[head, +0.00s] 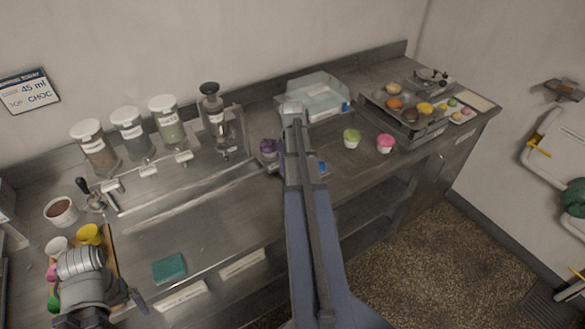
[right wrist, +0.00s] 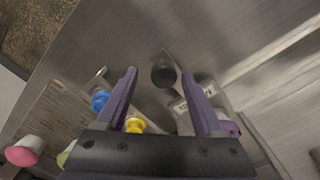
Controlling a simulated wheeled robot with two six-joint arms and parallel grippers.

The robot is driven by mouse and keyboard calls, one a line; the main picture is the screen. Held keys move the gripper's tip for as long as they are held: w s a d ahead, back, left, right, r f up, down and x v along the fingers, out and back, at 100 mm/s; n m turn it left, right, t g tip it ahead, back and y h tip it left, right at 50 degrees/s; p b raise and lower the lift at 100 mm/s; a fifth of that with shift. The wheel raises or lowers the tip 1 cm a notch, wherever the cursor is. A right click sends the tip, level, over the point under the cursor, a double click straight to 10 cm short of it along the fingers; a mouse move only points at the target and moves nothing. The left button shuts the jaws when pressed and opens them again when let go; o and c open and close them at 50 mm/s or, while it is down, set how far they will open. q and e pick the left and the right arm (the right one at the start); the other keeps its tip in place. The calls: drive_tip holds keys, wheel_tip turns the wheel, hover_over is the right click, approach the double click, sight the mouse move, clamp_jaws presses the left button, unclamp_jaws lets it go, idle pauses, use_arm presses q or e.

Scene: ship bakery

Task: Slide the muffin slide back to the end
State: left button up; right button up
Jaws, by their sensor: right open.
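In the right wrist view a black ball knob (right wrist: 163,72) stands between the two purple fingertips of my right gripper (right wrist: 158,76), with gaps on both sides. The gripper is open. A pale labelled block (right wrist: 188,112) lies below the knob, partly covered by a finger. I cannot tell how much of this is the muffin slide. In the head view my right arm hides most of that area; a small blue part (head: 322,167) shows beside it. A straight track (head: 190,189) runs left along the counter. My left gripper (head: 125,303) is low at the left; its jaw gap is hidden.
A green cup (head: 351,139) and a pink cup (head: 385,143) stand right of my right arm. A tray (head: 408,133) of muffins is farther right. Dispenser jars (head: 130,130) line the back left. A green sponge (head: 169,268) lies near the front edge.

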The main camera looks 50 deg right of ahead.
wheel_tip(320, 180, up, 8)
drive_tip(key=p, duration=0.8)
drive_tip(key=shift+f, duration=0.1)
drive_tip(key=shift+f, duration=0.2)
wheel_tip(320, 180, down, 8)
drive_tip(key=b, duration=0.8)
drive_tip(key=shift+a+r, duration=0.1)
drive_tip(key=shift+r, duration=0.15)
drive_tip(key=shift+r, duration=0.15)
